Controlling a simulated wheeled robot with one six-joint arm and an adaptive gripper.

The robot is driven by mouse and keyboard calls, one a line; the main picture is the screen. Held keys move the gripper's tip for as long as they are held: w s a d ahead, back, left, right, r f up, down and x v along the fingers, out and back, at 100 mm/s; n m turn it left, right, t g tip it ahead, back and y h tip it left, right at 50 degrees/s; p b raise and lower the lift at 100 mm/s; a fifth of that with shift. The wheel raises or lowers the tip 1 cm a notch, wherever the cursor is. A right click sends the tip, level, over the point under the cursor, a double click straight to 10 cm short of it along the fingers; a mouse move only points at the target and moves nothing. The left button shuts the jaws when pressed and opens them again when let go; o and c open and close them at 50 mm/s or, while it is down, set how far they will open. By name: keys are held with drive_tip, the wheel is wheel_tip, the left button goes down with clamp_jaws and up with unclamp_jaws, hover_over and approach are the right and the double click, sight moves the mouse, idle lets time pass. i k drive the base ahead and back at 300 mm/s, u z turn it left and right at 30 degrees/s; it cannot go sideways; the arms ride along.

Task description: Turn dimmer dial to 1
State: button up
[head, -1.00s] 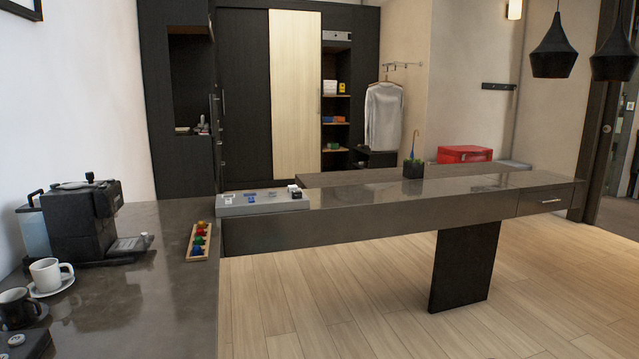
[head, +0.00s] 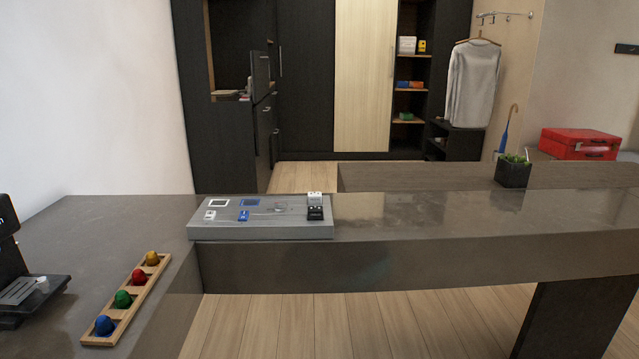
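I cannot make out a dimmer dial in the head view now. A grey slab (head: 222,232) lies on the dark counter and bears small white, blue and black pieces and square outlines. None of these is clear enough to be told as a dial. My gripper is not in view.
The dark counter (head: 410,212) runs across the picture. A wooden tray (head: 118,333) with several coloured pieces lies at front left, next to part of a black coffee machine (head: 12,290). A potted plant (head: 513,173) stands at right. Wood floor (head: 300,325) is clear in front.

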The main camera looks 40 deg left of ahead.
sight(278, 206)
drive_tip(key=u, duration=0.55)
drive_tip(key=i, duration=1.2)
drive_tip(key=u, duration=0.9)
